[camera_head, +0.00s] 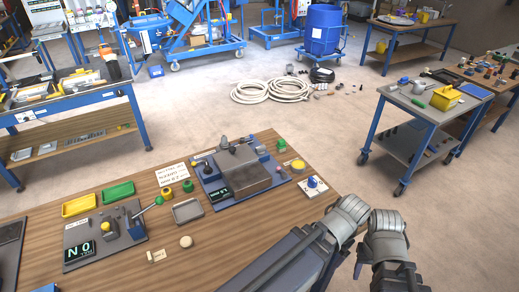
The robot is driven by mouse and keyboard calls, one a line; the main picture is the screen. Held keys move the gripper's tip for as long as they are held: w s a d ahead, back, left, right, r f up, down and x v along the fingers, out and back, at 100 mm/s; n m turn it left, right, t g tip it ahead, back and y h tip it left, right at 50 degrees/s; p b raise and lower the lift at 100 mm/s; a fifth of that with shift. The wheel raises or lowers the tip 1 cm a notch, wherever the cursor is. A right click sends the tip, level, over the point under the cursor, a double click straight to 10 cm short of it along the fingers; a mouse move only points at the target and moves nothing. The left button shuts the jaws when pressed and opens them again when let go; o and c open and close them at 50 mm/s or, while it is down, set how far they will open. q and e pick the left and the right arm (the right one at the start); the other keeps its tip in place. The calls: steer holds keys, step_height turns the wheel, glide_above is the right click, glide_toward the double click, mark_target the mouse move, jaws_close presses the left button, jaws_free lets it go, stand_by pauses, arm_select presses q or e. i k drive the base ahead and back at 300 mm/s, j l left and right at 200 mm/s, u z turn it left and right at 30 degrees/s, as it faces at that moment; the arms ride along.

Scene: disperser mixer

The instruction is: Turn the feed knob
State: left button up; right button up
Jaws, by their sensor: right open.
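A blue knob (313,182) sits on a small white base near the right end of the wooden table; its label is too small to read, so I cannot confirm it is the feed knob. My right gripper (398,276) is at the lower right, below and right of the blue knob and apart from it. It is open, and I see nothing held in it. My right arm's grey joints bend beside the table's right edge. My left gripper is not in view.
Left of the knob, a grey machine (240,170) with a green display stands on a blue base. A yellow disc (298,165) lies behind the knob. A grey tray (187,211) and a second device (105,235) are further left. Open floor lies beyond the table.

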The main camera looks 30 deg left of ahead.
mark_target(261, 150)
steer(key=i+l+u, duration=0.75)
steer(key=l, duration=0.15)
